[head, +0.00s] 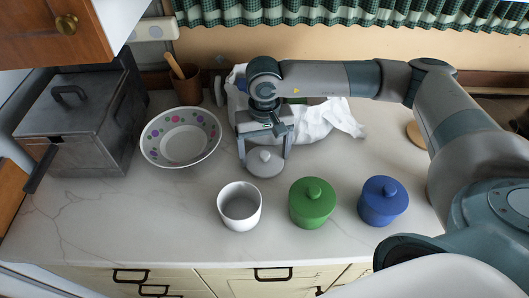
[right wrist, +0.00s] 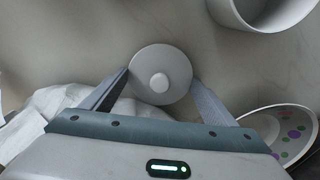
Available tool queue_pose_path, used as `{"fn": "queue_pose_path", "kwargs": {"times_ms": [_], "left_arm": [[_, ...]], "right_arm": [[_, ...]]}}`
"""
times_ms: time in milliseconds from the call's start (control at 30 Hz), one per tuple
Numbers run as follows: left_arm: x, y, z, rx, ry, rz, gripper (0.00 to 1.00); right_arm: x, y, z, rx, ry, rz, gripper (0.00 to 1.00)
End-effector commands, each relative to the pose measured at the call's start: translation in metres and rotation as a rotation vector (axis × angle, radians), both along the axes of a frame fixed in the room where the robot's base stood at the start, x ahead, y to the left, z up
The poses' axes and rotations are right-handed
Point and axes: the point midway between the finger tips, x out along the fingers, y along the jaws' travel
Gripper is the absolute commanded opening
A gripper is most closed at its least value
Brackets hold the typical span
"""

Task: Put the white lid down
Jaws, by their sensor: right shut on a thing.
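The round white lid (head: 265,163) with a small knob is between the fingers of my right gripper (head: 264,154), behind and right of the white pot. My right gripper (right wrist: 160,79) is shut on the lid (right wrist: 160,58) by its edges, knob facing the camera. I cannot tell whether the lid touches the counter. The white pot (head: 239,222) stands open and upright; part of it shows in the right wrist view (right wrist: 240,14). My left gripper is not in view.
A green lidded pot (head: 312,207) and a blue one (head: 383,205) stand right of the white pot. A dotted bowl (head: 158,155), grey metal box (head: 75,125) and utensil holder (head: 188,88) are left. A white cloth (head: 325,118) lies behind the gripper. The front-left counter (head: 130,215) is clear.

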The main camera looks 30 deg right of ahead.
Motion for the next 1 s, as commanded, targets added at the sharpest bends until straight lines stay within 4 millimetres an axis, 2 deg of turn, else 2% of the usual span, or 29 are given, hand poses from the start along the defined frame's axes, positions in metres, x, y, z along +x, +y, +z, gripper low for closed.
{"fn": "queue_pose_path", "kwargs": {"times_ms": [333, 367, 400, 433, 767, 1000], "left_arm": [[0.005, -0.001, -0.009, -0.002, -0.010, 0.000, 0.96], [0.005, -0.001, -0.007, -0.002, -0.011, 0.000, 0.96], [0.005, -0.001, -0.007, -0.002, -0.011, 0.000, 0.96], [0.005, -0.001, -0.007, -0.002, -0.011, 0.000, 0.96], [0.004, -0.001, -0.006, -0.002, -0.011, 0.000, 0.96], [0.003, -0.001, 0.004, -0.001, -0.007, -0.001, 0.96]], "right_arm": [[0.000, 0.000, -0.006, 0.000, -0.001, 0.000, 0.59], [0.000, 0.000, -0.005, 0.000, 0.000, 0.000, 0.87], [0.000, 0.000, -0.004, 0.000, 0.000, 0.000, 0.97], [0.000, 0.000, -0.004, 0.000, 0.000, 0.000, 0.99], [0.000, 0.000, -0.004, 0.000, 0.000, 0.000, 0.99], [0.000, 0.000, 0.003, -0.001, 0.000, 0.000, 0.99]]}}
